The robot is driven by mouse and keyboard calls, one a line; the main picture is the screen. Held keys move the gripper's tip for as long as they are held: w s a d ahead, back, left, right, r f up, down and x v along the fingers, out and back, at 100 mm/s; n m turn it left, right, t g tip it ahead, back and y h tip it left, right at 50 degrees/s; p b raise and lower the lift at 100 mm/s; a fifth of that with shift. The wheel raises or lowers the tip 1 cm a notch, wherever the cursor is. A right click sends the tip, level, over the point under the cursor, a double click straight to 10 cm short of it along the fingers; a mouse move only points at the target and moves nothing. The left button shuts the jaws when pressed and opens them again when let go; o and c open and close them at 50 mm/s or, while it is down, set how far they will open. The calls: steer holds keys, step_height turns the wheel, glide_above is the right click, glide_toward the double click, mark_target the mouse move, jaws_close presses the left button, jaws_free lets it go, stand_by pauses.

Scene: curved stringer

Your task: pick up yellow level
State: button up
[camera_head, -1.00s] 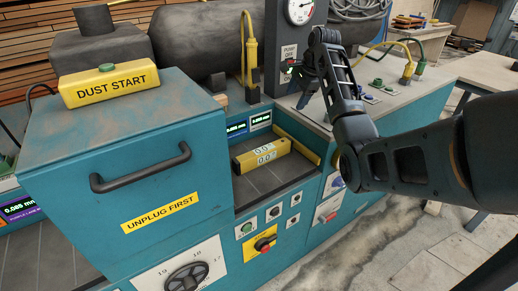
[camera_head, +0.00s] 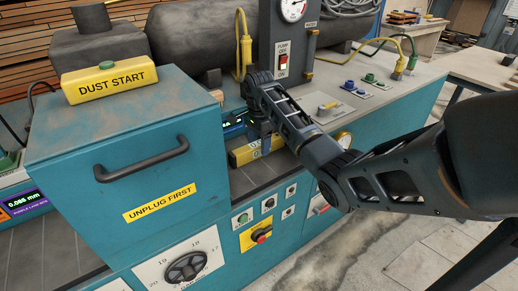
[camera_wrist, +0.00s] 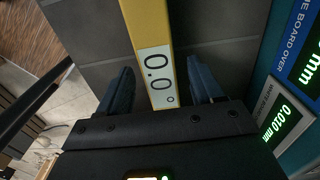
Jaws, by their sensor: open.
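The yellow level (camera_head: 243,156) lies on the dark grey recessed bed of the teal machine, partly hidden behind my arm in the head view. In the wrist view the yellow level (camera_wrist: 148,40), with a white "0.0" display, runs between my two fingers. My gripper (camera_wrist: 158,82) is open, with one finger on each side of the level and a visible gap on both sides. In the head view my gripper (camera_head: 264,142) is over the level, its fingers largely hidden by the arm.
A teal cabinet with a black handle (camera_head: 142,160) rises left of the bed. Small digital displays (camera_wrist: 282,120) stand close beside my gripper on the right. A gauge panel with a pump switch (camera_head: 283,62) stands behind. Control buttons (camera_head: 262,234) are on the front face.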

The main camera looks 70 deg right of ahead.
steer(key=shift+f, duration=0.35)
steer(key=shift+c, duration=0.2)
jaws_close()
